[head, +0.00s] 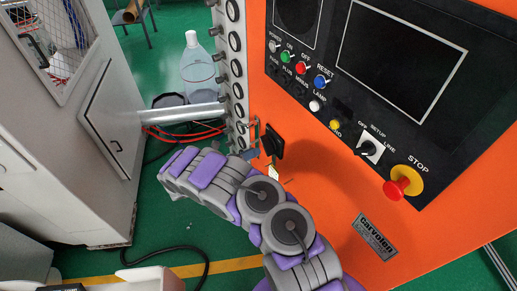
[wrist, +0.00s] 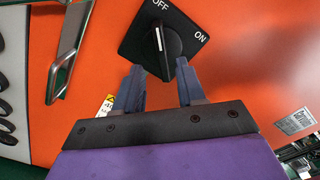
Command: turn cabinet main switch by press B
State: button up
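The main switch (wrist: 165,42) is a black rotary knob on a square black plate on the orange cabinet, marked OFF and ON. Its white pointer line is at the OFF side. In the wrist view my gripper (wrist: 161,66) is open, with its two grey fingers apart at the plate's lower edge. The knob's lower end lies between the fingertips; I cannot tell whether they touch it. In the head view the black switch (head: 272,142) shows on the orange cabinet (head: 315,190) just above my arm.
A metal handle (wrist: 70,45) stands out left of the switch in the wrist view. The cabinet's control panel has several coloured buttons, a small selector (head: 369,148) and a red stop button (head: 403,184). A grey cabinet (head: 75,140) stands at left, with green floor between.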

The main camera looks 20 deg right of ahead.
jog(key=v, duration=1.3)
jog(key=shift+a, duration=0.1)
